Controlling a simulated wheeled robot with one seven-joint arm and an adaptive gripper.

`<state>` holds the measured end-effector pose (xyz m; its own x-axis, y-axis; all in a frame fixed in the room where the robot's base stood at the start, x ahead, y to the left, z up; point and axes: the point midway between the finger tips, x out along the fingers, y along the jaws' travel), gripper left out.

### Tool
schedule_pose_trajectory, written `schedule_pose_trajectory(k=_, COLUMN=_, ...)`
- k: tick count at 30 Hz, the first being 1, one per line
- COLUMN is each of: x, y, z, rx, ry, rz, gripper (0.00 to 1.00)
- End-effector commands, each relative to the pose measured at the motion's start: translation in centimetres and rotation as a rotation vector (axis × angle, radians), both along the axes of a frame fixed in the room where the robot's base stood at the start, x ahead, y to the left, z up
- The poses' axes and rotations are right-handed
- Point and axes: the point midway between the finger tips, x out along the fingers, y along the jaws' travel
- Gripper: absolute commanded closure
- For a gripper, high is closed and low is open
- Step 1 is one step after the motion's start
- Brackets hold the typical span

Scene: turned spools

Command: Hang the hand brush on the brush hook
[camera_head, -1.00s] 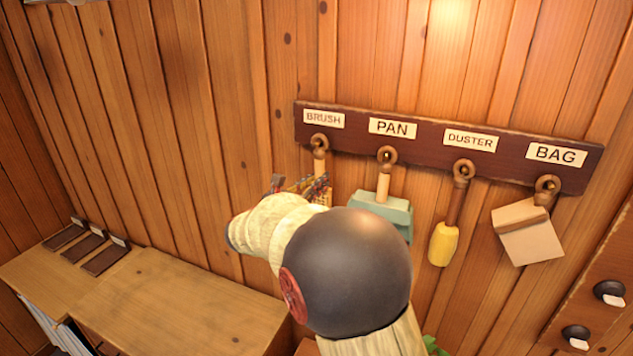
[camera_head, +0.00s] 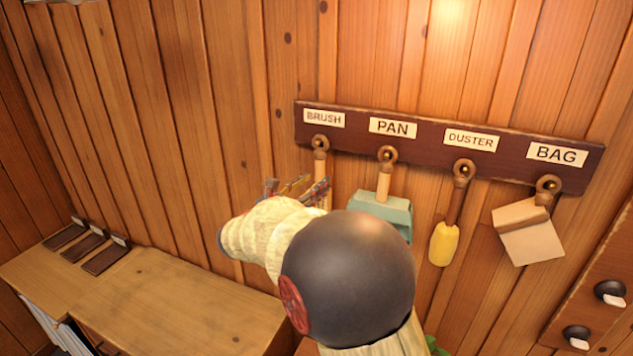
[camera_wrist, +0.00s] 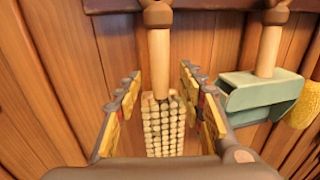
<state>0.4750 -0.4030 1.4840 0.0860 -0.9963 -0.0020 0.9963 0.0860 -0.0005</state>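The hand brush hangs from the hook under the BRUSH label; its pale handle (camera_head: 320,167) shows in the head view, with its lower part hidden behind my gripper (camera_head: 298,187). In the wrist view the handle (camera_wrist: 160,62) hangs upright from its ring at the brush hook (camera_wrist: 158,14), and the pale tufted head (camera_wrist: 163,128) is below. My gripper (camera_wrist: 162,92) is open, with one finger on each side of the brush and visible gaps between. The dark hook rail (camera_head: 350,133) is fixed to the wall.
A green dustpan (camera_head: 384,212) hangs close to the right, under PAN. A yellow duster (camera_head: 443,243) and a tan bag (camera_head: 530,236) hang further right. A wooden cabinet top (camera_head: 180,305) lies at lower left. The wall left of the rail is free.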

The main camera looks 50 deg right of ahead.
Motion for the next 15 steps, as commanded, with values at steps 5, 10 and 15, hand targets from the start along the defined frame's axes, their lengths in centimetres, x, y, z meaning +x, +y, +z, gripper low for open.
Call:
schedule_pose_trajectory(k=5, x=-0.2, y=3.9, z=0.0, rx=0.001, ry=0.0, rz=0.006, gripper=0.61)
schedule_pose_trajectory(k=10, x=-0.5, y=7.1, z=0.0, rx=0.0, ry=0.0, rz=0.005, gripper=0.61)
schedule_pose_trajectory(k=15, x=-0.7, y=9.1, z=0.1, rx=-0.001, ry=0.0, rz=0.003, gripper=0.61)
